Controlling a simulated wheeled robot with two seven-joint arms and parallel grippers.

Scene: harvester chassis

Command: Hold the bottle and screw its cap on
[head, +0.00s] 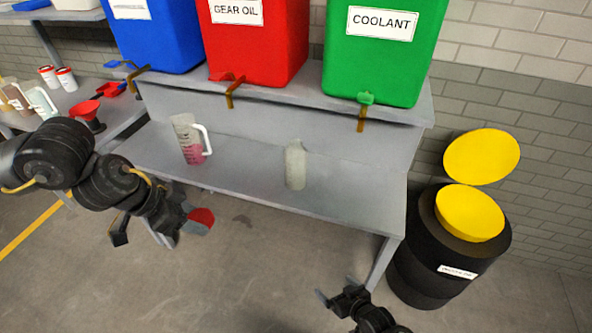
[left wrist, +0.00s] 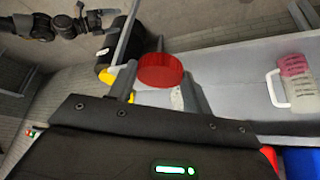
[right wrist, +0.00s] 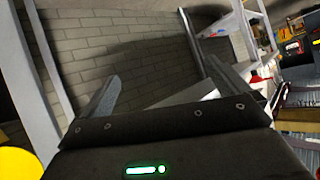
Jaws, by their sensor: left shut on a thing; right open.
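A pale grey-green bottle (head: 295,167) stands upright on the lower bench shelf in the head view, with nothing gripping it. My left gripper (head: 186,222) is shut on a red round cap (head: 203,216), held in front of the bench, left of the bottle and apart from it. The left wrist view shows the red cap (left wrist: 160,70) between the fingers; a small pale shape behind it may be the bottle, mostly hidden. My right gripper (head: 335,292) is open and empty, low in front of the bench's right end. The right wrist view shows its spread fingers (right wrist: 155,92).
A jug with pink liquid (head: 188,140) stands left of the bottle on the bench (head: 245,178). Blue, red (head: 255,45) and green (head: 375,55) tanks with taps stand above. A black drum with yellow lid (head: 470,212) stands right. A red funnel (head: 85,112) sits on the left table.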

